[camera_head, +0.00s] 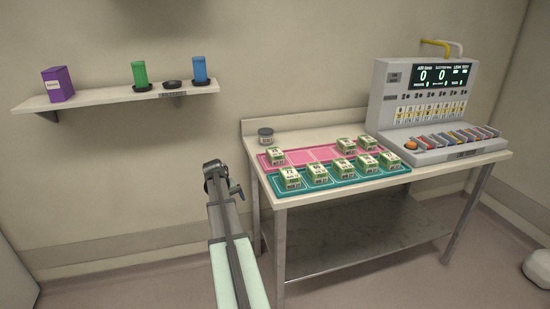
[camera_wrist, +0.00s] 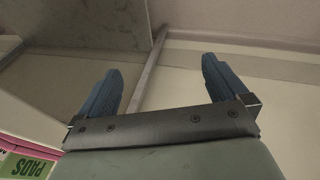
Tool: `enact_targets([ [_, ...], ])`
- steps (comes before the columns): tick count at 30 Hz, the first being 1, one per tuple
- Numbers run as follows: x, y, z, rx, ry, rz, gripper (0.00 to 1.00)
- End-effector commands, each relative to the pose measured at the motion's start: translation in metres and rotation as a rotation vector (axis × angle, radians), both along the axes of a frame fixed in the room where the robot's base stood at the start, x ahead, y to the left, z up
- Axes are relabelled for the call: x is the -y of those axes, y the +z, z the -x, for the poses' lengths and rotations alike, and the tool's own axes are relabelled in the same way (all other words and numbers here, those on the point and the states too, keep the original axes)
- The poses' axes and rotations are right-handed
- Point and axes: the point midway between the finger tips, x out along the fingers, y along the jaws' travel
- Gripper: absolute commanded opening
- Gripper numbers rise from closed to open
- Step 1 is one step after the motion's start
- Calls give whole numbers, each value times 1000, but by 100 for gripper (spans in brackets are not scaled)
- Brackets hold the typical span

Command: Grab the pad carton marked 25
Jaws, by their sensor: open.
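Several small green and white pad cartons stand on a pink mat (camera_head: 311,153) and a teal mat (camera_head: 345,171) on the table. The front left carton (camera_head: 291,179) seems to bear 72. The marks on the others are too small to read surely, so I cannot tell which is 25. A carton top with the word PADS (camera_wrist: 28,167) shows at the lower left of the wrist view. My gripper (camera_wrist: 160,85) is open and empty, its two blue fingers apart. In the head view my arm's end is left of the table, apart from the cartons.
A grey lidded jar (camera_head: 265,136) stands at the table's back left. A console (camera_head: 430,105) with displays and coloured slots fills the table's right end. A wall shelf (camera_head: 105,97) at the left holds a purple box (camera_head: 58,84), a green cup (camera_head: 139,74) and a blue cup (camera_head: 199,70).

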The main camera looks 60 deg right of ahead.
Motion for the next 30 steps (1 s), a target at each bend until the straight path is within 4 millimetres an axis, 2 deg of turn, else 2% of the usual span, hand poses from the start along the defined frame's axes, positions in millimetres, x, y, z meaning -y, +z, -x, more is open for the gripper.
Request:
enact_targets([
  [1, 25, 23, -3, -10, 6, 27, 100],
  [6, 82, 95, -1, -89, 70, 114, 100],
  [12, 133, 176, -7, -270, 223, 186, 100],
  [13, 139, 184, -7, -304, 251, 191, 100],
  [15, 150, 196, -7, -391, 318, 189, 100],
  [21, 172, 210, 0, -648, 535, 128, 100],
  [25, 176, 218, 10, -818, 699, 51, 100],
  [30, 171, 223, 24, -985, 923, -71, 100],
])
